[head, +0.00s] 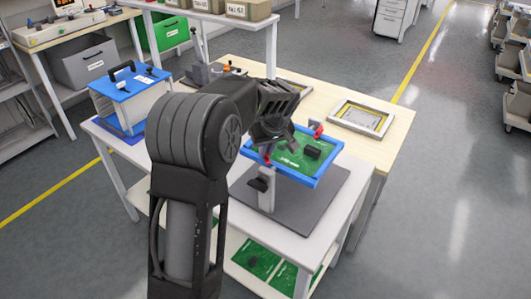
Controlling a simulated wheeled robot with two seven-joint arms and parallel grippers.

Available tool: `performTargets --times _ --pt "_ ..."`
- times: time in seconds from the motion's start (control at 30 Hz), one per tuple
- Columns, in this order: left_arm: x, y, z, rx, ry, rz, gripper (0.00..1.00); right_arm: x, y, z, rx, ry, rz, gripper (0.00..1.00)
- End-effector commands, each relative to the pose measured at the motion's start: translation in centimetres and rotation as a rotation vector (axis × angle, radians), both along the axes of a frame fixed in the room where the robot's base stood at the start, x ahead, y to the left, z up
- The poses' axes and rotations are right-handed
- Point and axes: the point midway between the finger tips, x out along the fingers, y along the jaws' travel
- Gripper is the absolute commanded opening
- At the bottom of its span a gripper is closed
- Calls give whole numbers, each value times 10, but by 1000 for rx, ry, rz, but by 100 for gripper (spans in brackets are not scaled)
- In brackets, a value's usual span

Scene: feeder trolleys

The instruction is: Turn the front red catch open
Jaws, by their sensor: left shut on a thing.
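A blue frame (297,179) holds a green board (292,158) on a stand over a dark grey mat. One red catch (267,154) shows at the frame's near left side, partly hidden by my left gripper. Another red catch (318,131) is at the far side of the frame, clear of the gripper. My left gripper (268,144) reaches down over the near left side and is shut at the near catch; its fingertips are small and dark, so the exact contact is hard to see. I cannot tell how far the near catch is turned. My right gripper is out of view.
A black block (312,152) sits on the green board. A yellow-edged frame (361,118) lies on the wooden table to the right. A blue-topped rack (132,84) stands to the left. Green boards (256,260) lie on the lower shelf.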

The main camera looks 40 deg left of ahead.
Motion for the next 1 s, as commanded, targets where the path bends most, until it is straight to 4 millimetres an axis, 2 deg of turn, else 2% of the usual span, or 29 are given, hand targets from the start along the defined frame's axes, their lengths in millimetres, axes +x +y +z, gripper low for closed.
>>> performTargets --times 0.2,0.5,0.73,1.0 --pt "2 -1 -1 1 -1 206 0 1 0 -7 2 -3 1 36" --pt "3 -1 0 1 0 458 0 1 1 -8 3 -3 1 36" --pt "4 -2 0 -1 -1 576 0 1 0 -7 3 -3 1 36" --pt "4 -1 0 -2 -1 622 0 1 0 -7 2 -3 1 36"
